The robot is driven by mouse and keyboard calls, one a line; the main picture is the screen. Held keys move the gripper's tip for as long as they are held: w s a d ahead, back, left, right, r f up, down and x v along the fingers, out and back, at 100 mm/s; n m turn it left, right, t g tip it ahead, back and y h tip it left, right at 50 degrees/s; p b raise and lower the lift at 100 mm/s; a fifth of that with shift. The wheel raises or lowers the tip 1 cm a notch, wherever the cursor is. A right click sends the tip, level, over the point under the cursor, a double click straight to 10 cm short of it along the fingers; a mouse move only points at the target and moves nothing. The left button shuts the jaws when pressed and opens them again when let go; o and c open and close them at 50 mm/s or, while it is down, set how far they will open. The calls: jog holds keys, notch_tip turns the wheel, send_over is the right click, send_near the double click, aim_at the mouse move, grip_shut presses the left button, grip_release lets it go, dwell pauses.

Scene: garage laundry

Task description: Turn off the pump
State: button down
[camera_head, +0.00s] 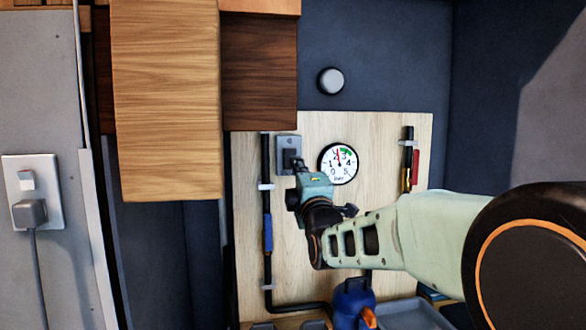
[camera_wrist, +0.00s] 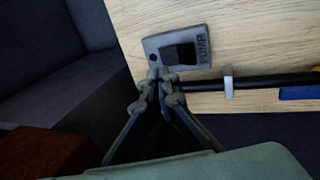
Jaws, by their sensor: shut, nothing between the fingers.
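The pump switch (camera_head: 287,141) is a small grey plate on the light wooden board, left of the gauge. In the wrist view the plate (camera_wrist: 202,39) carries the word PUMP, a black rocker (camera_wrist: 180,53) and a small dark round spot. My gripper (camera_wrist: 164,73) is shut and empty, its fingertips at the edge of the plate just below the rocker. I cannot tell whether they touch it. In the head view my gripper (camera_head: 297,164) covers the lower part of the switch. The round white gauge (camera_head: 338,163) has a red needle pointing nearly straight up.
A black pipe (camera_head: 267,205) with a blue section runs down the board's left side. A shorter pipe with a red part (camera_head: 415,163) is at right. A blue container (camera_head: 352,302) stands below. A wooden cabinet (camera_head: 165,100) juts out at upper left. A wall socket (camera_head: 33,190) holds a plug.

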jog(key=r+v, duration=0.1)
jog(key=v, duration=0.6)
jog(key=shift+s+d+b, duration=0.2)
jog(key=shift+b, duration=0.2)
